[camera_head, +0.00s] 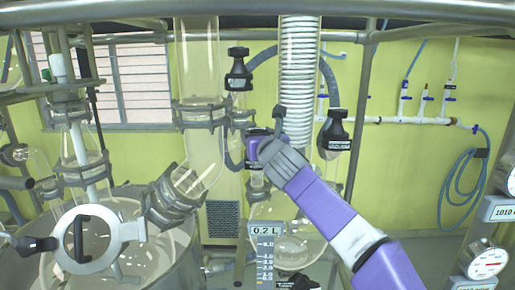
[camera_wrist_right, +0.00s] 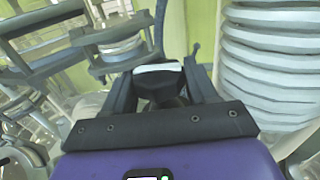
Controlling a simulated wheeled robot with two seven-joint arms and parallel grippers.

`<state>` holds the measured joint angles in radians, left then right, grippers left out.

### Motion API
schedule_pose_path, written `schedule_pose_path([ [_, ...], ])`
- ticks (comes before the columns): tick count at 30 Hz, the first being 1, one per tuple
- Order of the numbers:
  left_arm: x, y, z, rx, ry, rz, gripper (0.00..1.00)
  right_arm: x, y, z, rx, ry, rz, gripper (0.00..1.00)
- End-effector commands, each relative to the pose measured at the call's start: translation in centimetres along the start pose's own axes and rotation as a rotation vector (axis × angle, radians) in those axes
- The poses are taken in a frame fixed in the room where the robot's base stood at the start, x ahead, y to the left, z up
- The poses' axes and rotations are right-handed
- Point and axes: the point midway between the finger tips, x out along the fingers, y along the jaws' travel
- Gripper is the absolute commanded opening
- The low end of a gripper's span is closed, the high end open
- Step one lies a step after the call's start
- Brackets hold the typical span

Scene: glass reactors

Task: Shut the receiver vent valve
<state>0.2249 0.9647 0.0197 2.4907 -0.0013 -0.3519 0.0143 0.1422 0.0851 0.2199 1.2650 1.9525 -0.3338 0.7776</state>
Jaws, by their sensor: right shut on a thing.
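My right gripper (camera_head: 262,150) reaches in from the lower right in the head view, among the glass columns. It is shut on a small dark valve part that I take to be the receiver vent valve, which bears a dark label (camera_head: 256,164). In the right wrist view the jaws (camera_wrist_right: 165,88) close around a dark part with a pale band (camera_wrist_right: 158,70) just beyond it. Most of the held part is hidden by the jaws, so its turn position cannot be read. The graduated receiver (camera_head: 265,255) marked 0.2 L hangs below. My left gripper is not in view.
Black-handled valves stand close by, at the upper left (camera_head: 238,70) and right (camera_head: 335,130) of the gripper. A coiled condenser (camera_head: 299,60) rises just behind it, and a wide glass column (camera_head: 198,90) stands to the left.

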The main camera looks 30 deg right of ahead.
Motion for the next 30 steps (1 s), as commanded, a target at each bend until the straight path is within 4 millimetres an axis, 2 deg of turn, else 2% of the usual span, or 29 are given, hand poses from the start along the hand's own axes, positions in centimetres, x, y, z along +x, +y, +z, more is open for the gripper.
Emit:
schedule_pose_path([
  [1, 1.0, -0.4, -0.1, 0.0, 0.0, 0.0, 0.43, 0.1, 0.3, -0.6, 0.003, 0.001, -0.016, 0.27],
  [5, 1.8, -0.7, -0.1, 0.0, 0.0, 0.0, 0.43, 0.0, 0.2, -0.4, 0.004, 0.001, -0.067, 0.27],
  [17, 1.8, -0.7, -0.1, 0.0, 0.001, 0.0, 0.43, 0.0, 0.0, -0.1, 0.007, 0.002, -0.092, 0.27],
  [18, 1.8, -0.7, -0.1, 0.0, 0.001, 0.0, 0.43, 0.0, 0.0, -0.1, 0.007, 0.002, -0.091, 0.62],
  [26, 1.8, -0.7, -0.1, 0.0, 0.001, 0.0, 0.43, -0.1, 0.0, 0.0, 0.006, 0.001, -0.092, 0.63],
  [30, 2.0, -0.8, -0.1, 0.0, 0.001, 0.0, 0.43, -0.8, 0.0, 0.0, 0.005, -0.001, -0.091, 0.63],
])
